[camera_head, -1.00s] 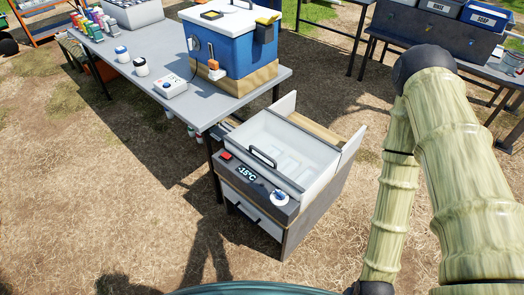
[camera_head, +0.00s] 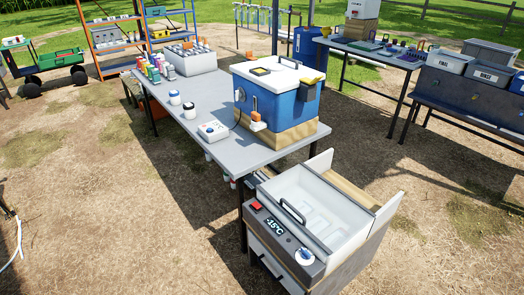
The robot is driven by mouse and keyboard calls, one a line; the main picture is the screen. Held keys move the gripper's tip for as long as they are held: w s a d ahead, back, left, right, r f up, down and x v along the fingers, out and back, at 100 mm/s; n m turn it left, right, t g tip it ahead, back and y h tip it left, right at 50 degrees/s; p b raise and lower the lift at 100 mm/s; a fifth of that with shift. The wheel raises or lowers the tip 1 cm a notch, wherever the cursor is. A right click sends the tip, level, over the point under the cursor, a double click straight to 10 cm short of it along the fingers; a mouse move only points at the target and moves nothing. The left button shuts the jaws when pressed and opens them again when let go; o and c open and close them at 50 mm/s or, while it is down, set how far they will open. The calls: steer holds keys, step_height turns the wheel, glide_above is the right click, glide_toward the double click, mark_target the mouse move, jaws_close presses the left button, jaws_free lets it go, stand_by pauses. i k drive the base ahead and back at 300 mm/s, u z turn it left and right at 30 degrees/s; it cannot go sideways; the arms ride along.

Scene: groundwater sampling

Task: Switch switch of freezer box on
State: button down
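The freezer box (camera_head: 345,266) is a grey and white chest on the ground at the lower middle, in front of the table's near end. Its dark front panel carries a red switch (camera_head: 256,205) at the left end, a lit display (camera_head: 275,226) reading -15°C, and a white and blue round knob (camera_head: 304,256) at the right end. Below the panel is a drawer front with a dark handle. A clear lid with a dark handle (camera_head: 293,212) covers its top. I cannot tell the red switch's position. My gripper is not in view.
A grey table (camera_head: 204,139) holds a blue cooler box (camera_head: 277,96), a small white device (camera_head: 213,131), white jars and several bottles. A dark bench (camera_head: 470,100) with labelled bins stands at right. Bare ground lies left of the freezer box.

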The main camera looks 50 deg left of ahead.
mark_target(257, 205)
steer(key=u, duration=0.05)
steer(key=i, duration=0.35)
steer(key=u, duration=2.05)
